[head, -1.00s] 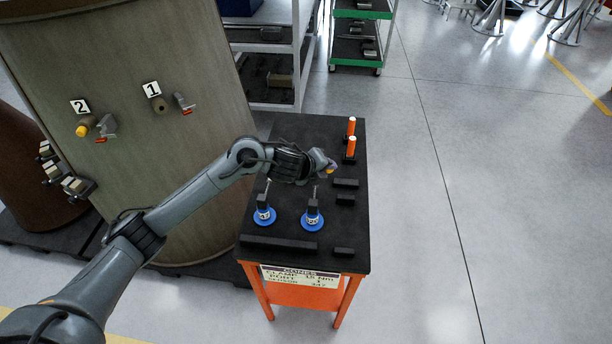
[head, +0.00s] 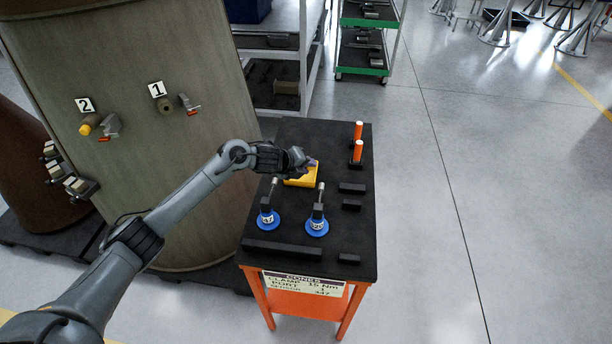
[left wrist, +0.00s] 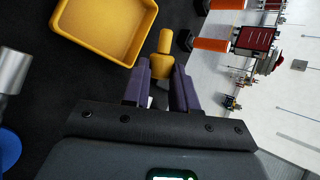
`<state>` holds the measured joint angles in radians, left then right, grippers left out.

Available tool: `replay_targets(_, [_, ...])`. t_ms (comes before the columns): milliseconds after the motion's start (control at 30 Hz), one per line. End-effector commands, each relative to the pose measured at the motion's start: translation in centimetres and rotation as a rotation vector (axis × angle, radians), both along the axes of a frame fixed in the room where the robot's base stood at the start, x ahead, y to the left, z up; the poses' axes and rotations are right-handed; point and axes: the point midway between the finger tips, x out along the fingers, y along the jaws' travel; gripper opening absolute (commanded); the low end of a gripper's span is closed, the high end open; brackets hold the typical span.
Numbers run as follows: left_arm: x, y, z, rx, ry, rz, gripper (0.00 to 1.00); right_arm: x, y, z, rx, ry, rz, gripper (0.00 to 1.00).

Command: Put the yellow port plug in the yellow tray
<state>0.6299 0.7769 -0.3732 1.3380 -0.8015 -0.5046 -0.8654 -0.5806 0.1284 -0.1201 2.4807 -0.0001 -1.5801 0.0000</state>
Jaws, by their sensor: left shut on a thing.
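My left gripper (head: 311,163) is shut on a yellow port plug (left wrist: 163,50). In the left wrist view the plug sticks out past the two purple fingertips (left wrist: 161,68); in the head view I cannot make it out. The yellow tray (head: 300,182) lies on the far part of the black cart top, partly behind my gripper. In the left wrist view the tray (left wrist: 98,48) is up and left of the plug, empty where visible, and the plug appears beside its rim. My right gripper is not in view.
Two blue-based tools (head: 317,226) stand near the tray on the cart (head: 350,245). Orange-topped pegs (head: 358,150) and black blocks (head: 352,188) line its right side. Another yellow plug (head: 86,129) sits at port 2 on the large panel (head: 150,60).

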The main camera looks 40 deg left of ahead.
Motion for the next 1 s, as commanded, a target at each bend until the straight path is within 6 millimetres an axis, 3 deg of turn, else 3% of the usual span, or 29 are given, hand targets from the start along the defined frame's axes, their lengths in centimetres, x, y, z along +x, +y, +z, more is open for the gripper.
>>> replay_targets(333, [-0.1,-0.1,-3.8,-0.002,0.003,0.0,0.0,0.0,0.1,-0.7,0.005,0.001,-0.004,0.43])
replay_targets(1000, [-0.1,0.0,-5.1,0.001,0.003,0.0,0.0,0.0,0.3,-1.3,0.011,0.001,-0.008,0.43])
